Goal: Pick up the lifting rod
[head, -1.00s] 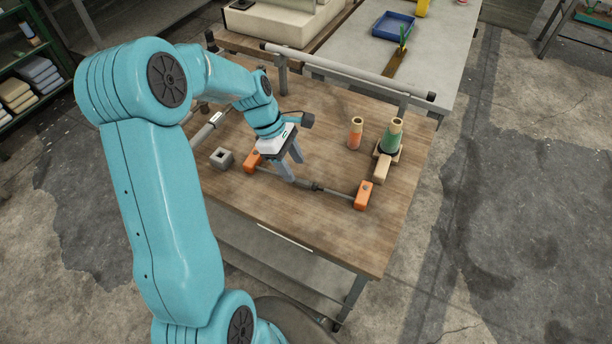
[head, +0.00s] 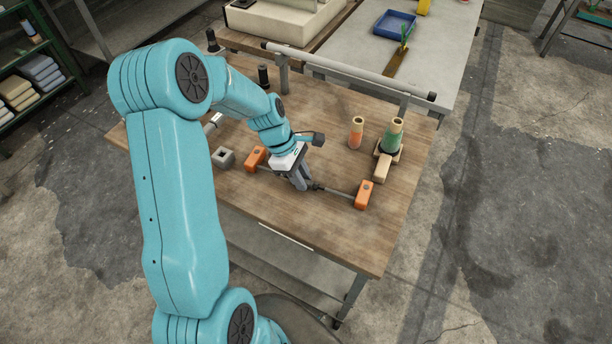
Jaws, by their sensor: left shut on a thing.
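The lifting rod (head: 336,191) is a thin dark grey rod with a thicker middle. It lies across two orange blocks on the wooden table, the left block (head: 255,158) and the right block (head: 364,195). My left gripper (head: 303,186) reaches down from the upper left and is shut on the rod near its middle. The fingers hide part of the rod. The rod's ends are still at the orange blocks, and I cannot make out a gap under it. My right gripper is not in view.
The wooden table (head: 310,228) has clear room at its front. A grey square block (head: 224,158) stands at left. A long grey bar (head: 350,72) runs along the back, before a blue tray (head: 394,24).

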